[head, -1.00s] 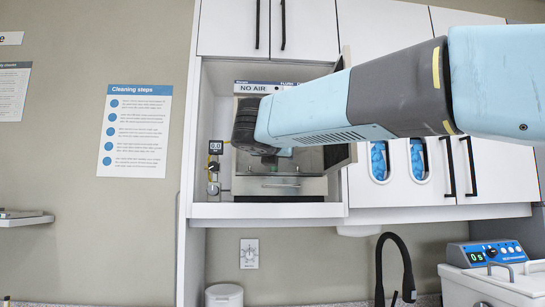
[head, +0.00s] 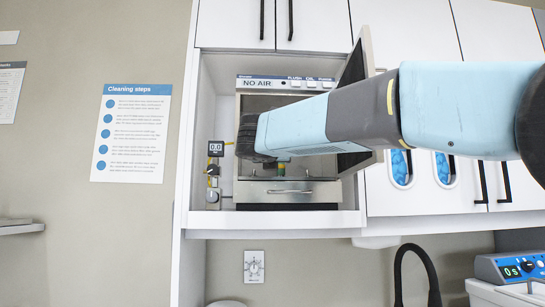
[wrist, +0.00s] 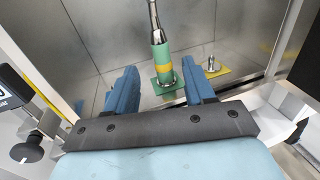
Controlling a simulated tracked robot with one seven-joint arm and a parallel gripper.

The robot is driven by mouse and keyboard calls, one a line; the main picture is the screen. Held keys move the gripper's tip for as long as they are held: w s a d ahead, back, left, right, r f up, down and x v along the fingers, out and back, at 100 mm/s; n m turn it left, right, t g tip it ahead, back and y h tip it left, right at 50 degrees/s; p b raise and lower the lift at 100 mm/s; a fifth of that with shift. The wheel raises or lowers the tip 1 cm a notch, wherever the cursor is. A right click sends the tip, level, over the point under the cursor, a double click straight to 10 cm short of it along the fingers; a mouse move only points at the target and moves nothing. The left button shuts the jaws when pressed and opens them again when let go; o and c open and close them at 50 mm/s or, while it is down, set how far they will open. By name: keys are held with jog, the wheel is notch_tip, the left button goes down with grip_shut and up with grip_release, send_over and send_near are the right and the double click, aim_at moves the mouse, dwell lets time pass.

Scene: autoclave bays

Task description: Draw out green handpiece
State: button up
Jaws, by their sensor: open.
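In the head view my arm hides most of the handpiece; a small green part (head: 281,169) shows below the arm, inside the open unit (head: 287,84) labelled "NO AIR".
A yellow base with a bare metal fitting (wrist: 212,67) stands right of the handpiece. The unit's open door (head: 356,100) is at the right. A drawer with a handle (head: 288,191) lies below, and a gauge reading 0.0 (head: 215,149) stands at the left.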

jog(key=x, duration=0.9)
jog(key=shift+d, duration=0.1)
grip_shut()
dwell(0.4)
jog(key=shift+r, duration=0.3)
jog(key=shift+r, duration=1.7)
